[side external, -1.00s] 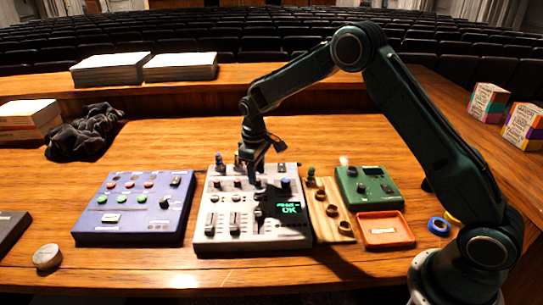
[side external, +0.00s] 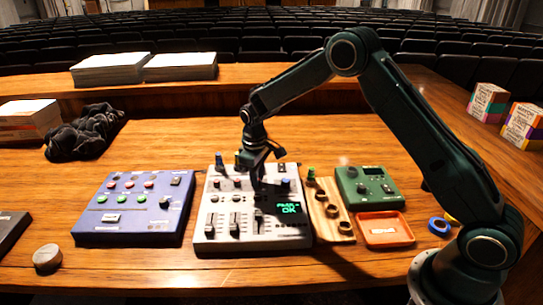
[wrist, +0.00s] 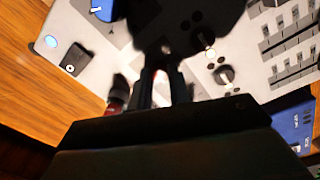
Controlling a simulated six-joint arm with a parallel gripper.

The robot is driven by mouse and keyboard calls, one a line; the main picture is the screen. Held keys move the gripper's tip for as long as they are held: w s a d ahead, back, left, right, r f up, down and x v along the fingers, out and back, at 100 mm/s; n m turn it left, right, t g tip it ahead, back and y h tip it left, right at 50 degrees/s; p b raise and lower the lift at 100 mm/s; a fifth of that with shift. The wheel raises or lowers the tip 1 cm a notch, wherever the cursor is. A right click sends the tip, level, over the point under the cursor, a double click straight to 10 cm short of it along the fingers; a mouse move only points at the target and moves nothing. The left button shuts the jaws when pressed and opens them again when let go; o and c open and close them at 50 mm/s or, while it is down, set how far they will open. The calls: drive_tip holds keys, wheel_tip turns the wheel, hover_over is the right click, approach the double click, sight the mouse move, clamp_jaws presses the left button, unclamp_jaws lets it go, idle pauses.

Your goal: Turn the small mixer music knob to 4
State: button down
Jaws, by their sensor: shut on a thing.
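The small mixer, a pale grey console (side external: 210,232), lies in the middle of the desk. It has knobs, several sliders and a dark display (side external: 291,209) with green text, the lower line reading OK. My gripper (side external: 258,188) points down over the mixer's upper middle and is shut on a knob, which the fingers mostly hide. In the wrist view, my gripper (wrist: 160,88) has its fingers close together against the mixer's top panel (wrist: 95,50). A dark shape hides part of the panel there. I cannot read the knob's label or its pointer.
A blue console (side external: 125,228) lies to the left. A wooden rack (side external: 321,215), a green box (side external: 352,200) and an orange tray (side external: 390,241) lie to the right. A blue tape roll (side external: 438,226) is near my base. Dark cloth (side external: 85,135) lies at the back left.

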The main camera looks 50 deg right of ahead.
drive_tip(key=shift+m, duration=0.3)
drive_tip(key=m, duration=0.5)
drive_tip(key=shift+w, duration=0.1)
drive_tip(key=m, duration=0.6)
drive_tip(key=shift+d, duration=0.1)
idle(0.5)
drive_tip(key=c, duration=1.3)
unclamp_jaws()
drive_tip(key=shift+r, duration=0.1)
